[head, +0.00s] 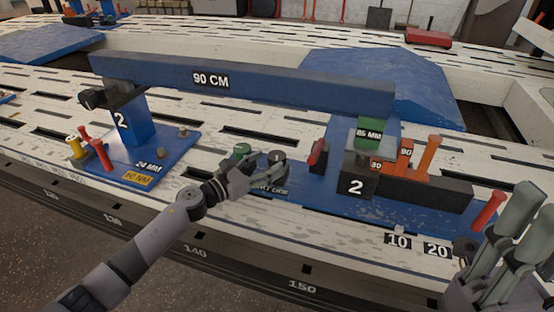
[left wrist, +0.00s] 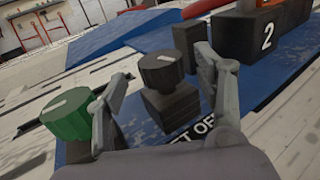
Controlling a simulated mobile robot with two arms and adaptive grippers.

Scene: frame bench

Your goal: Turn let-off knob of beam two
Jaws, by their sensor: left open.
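The beam (head: 240,82), a long blue bar marked 90 CM, spans two supports marked 2. Between them on the blue base stands a round dark knob (head: 277,156) with a white line on top. In the left wrist view the dark knob (left wrist: 160,70) sits on a dark block beside a partly hidden label ending in "T OFF". A green knob (left wrist: 66,116) stands to its left. My left gripper (head: 262,170) is open, its fingers spread to either side of the dark knob. I cannot see contact. My right gripper (head: 512,240) is at the lower right, its jaw state unclear.
A red lever (head: 317,155) stands right of the knobs. A green 85 MM block (head: 369,131) and orange pieces (head: 404,155) crowd the right support. Red and yellow pegs (head: 92,145) stand on the left base. The slotted white bench top (head: 250,120) has bare stretches.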

